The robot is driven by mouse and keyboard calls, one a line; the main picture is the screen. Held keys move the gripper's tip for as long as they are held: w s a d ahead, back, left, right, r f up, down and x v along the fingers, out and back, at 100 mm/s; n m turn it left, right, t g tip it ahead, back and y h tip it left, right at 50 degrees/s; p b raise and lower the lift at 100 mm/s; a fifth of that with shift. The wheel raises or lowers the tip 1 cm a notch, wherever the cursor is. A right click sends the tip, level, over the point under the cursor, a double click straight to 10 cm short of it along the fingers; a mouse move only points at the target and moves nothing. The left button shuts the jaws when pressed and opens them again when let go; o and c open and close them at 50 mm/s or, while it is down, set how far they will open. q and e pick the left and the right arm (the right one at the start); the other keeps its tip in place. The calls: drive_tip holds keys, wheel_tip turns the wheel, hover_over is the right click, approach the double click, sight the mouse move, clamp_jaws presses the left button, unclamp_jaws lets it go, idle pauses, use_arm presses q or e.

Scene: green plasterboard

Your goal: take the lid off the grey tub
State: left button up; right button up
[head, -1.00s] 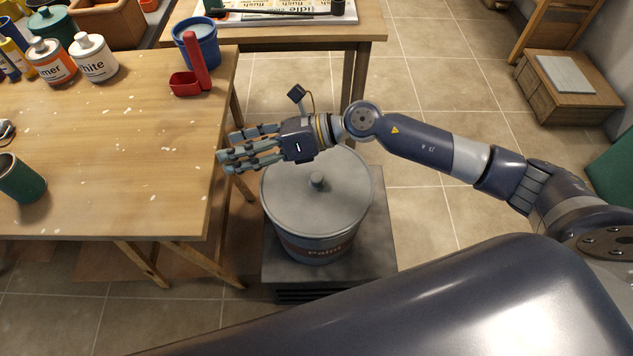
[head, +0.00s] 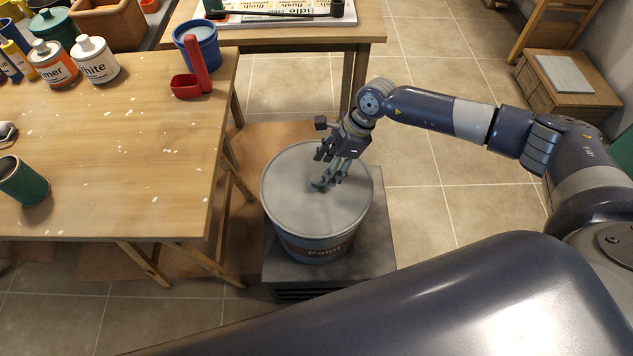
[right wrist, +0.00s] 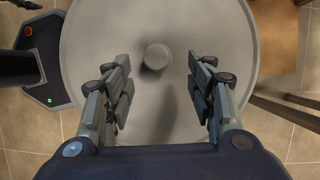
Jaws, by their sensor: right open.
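The grey tub (head: 312,246) with "Paint" on its side stands upright on a dark box-like stand. Its round grey lid (head: 290,200) is on it; the lid also fills most of the right wrist view (right wrist: 160,110). The lid's round knob (right wrist: 157,57) shows in the right wrist view, beyond and between my fingers. My right gripper (head: 328,182) points down over the lid, its fingers near the knob and hiding most of it in the head view. In the right wrist view the gripper (right wrist: 160,82) is open and empty.
A wooden table (head: 120,150) on the left holds a blue bucket (head: 198,45), a red scoop (head: 190,82), paint bottles and a green cup (head: 22,181). Another table (head: 270,34) stands behind. Tiled floor to the right of the tub is clear.

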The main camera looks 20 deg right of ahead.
sight(319, 176)
drive_tip(key=x, duration=0.2)
drive_tip(key=p+x, duration=0.1)
drive_tip(key=shift+s+a+f, duration=0.1)
drive_tip(key=shift+a+f, duration=0.15)
drive_tip(key=shift+a, duration=0.25)
drive_tip(key=shift+a+f, duration=0.1)
drive_tip(key=shift+f, duration=0.3)
drive_tip(key=c, duration=1.2)
drive_tip(key=shift+r, duration=0.15)
